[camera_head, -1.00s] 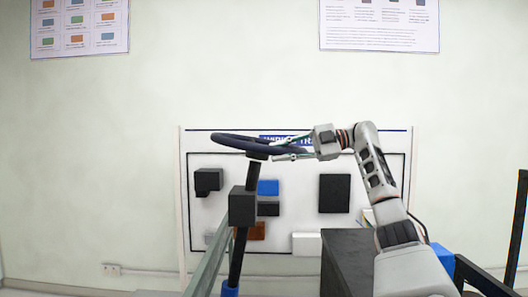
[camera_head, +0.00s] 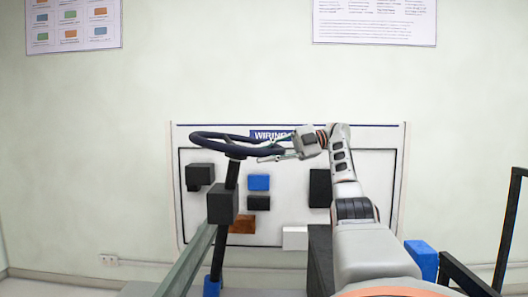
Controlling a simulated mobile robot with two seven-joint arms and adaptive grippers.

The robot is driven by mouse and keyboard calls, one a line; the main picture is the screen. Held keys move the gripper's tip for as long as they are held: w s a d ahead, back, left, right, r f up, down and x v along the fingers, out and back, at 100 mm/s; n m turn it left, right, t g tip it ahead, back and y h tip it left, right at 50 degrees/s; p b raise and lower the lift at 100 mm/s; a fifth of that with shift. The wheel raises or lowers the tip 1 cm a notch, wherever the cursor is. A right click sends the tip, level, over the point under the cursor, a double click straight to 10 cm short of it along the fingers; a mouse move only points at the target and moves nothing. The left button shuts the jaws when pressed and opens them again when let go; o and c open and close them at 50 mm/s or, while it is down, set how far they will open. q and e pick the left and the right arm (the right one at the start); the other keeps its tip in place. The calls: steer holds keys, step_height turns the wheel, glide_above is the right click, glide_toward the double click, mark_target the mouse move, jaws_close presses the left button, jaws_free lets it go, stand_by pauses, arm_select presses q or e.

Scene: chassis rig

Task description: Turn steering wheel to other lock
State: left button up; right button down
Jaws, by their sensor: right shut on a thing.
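The dark steering wheel (camera_head: 212,149) sits nearly edge-on at the top of a slanted black column (camera_head: 231,175) left of centre. My right arm reaches in from the lower right. My right gripper (camera_head: 279,151) is shut on the right side of the steering wheel's rim. The fingers partly hide the rim there. My left gripper and arm are not in view.
A white wiring board (camera_head: 370,215) with coloured boxes stands behind the wheel against the wall. A grey-green rail (camera_head: 187,262) runs beside the column. A blue block (camera_head: 421,259) and a black frame post (camera_head: 509,225) stand at the right.

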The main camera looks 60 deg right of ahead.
steer(key=shift+f, duration=0.1)
stand_by(0.3)
steer(key=c, duration=1.8)
jaws_free()
steer(key=shift+c, duration=0.2)
